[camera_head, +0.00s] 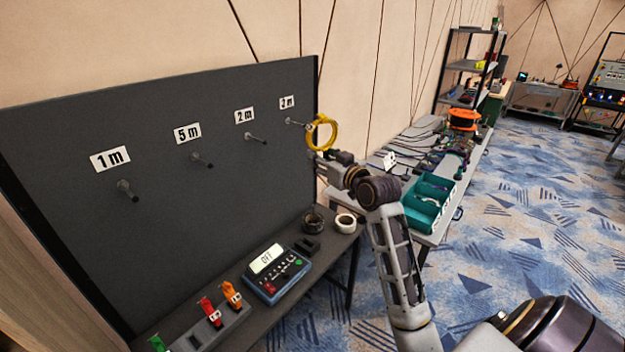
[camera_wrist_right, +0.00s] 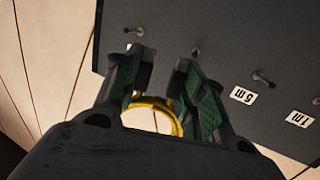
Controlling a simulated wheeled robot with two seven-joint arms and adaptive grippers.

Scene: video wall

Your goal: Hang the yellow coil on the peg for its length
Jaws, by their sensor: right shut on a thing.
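The yellow coil (camera_head: 333,131) is held up by my right gripper (camera_head: 320,152) near the far right end of the dark board. In the right wrist view the coil (camera_wrist_right: 177,128) shows low between the fingers, and the gripper (camera_wrist_right: 161,60) is shut on it. In the head view the coil's left edge lies close to the tip of the rightmost peg (camera_head: 295,123), whose label looks like 3 m. I cannot tell whether the peg passes through the ring. Other pegs sit under labels 1 m (camera_head: 124,188), 5 m (camera_head: 202,160) and 2 m (camera_head: 256,139). My left gripper is out of view.
The bench below the board bears a blue tester (camera_head: 277,275) reading OFF, dark and white tape rolls (camera_head: 346,223) and several coloured clips. A grey table with cables and a teal tray (camera_head: 429,203) stands right of the board. Patterned carpet lies open beyond.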

